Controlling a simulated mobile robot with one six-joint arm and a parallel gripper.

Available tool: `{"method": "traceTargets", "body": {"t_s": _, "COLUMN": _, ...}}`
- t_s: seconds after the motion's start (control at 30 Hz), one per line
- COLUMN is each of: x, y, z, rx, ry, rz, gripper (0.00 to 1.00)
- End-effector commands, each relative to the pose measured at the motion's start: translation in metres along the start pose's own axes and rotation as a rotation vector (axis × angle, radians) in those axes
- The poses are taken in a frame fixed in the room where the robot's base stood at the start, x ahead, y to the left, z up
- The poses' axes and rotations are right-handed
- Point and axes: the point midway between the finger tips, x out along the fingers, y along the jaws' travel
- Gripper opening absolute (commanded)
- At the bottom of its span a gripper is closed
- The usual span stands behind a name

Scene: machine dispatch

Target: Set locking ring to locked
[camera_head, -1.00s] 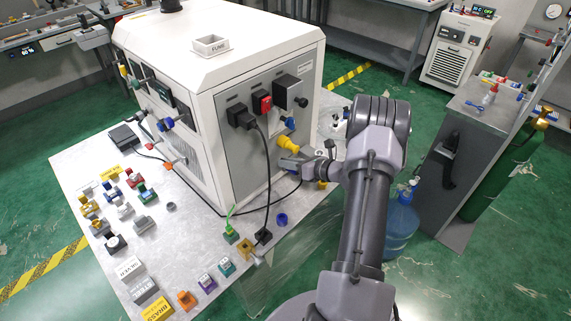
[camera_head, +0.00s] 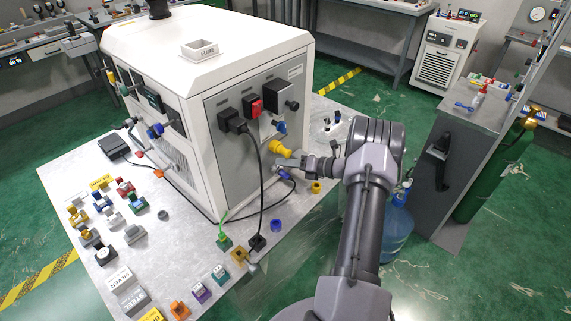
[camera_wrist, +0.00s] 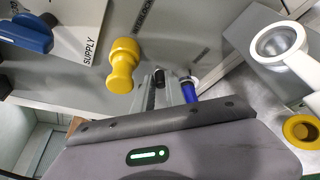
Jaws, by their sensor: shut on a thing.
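My gripper (camera_head: 291,163) reaches the lower side panel of the white machine (camera_head: 237,165). In the wrist view its fingers (camera_wrist: 164,82) are close together, and what they grip is mostly hidden between them. A blue cylinder with a pale collar (camera_wrist: 189,90) is right beside the fingers; it also shows below the gripper in the head view (camera_head: 284,174). I cannot tell for sure whether it is the locking ring. A yellow knob (camera_wrist: 122,66) stands out from the panel left of the fingers, apart from them; the head view shows it too (camera_head: 281,148).
A blue supply handle (camera_wrist: 28,34) is on the panel. Black and red plugs (camera_head: 232,121) with a hanging cable are left of the gripper. A yellow ring (camera_head: 316,187) and a blue ring (camera_head: 276,225) lie on the table (camera_head: 185,235), among several small parts.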

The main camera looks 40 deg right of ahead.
Motion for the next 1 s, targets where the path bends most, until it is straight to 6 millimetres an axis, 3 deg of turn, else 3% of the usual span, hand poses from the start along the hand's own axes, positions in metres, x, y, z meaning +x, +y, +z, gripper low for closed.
{"method": "traceTargets", "body": {"t_s": 0.3, "x": 0.0, "y": 0.0, "z": 0.0, "rx": 0.001, "ry": 0.0, "rz": 0.0, "gripper": 0.0}}
{"method": "traceTargets", "body": {"t_s": 0.33, "x": 0.0, "y": 0.0, "z": 0.0, "rx": 0.001, "ry": 0.0, "rz": 0.0, "gripper": 0.2}}
{"method": "traceTargets", "body": {"t_s": 0.4, "x": 0.0, "y": 0.0, "z": 0.0, "rx": 0.001, "ry": -0.001, "rz": 0.0, "gripper": 0.34}}
{"method": "traceTargets", "body": {"t_s": 0.43, "x": 0.0, "y": 0.0, "z": 0.0, "rx": 0.001, "ry": -0.001, "rz": 0.0, "gripper": 0.36}}
{"method": "traceTargets", "body": {"t_s": 0.77, "x": 0.0, "y": 0.004, "z": 0.0, "rx": -0.041, "ry": -0.001, "rz": -0.018, "gripper": 0.36}}
{"method": "traceTargets", "body": {"t_s": 1.0, "x": 0.009, "y": 0.018, "z": -0.021, "rx": -0.424, "ry": 0.001, "rz": -0.178, "gripper": 0.36}}
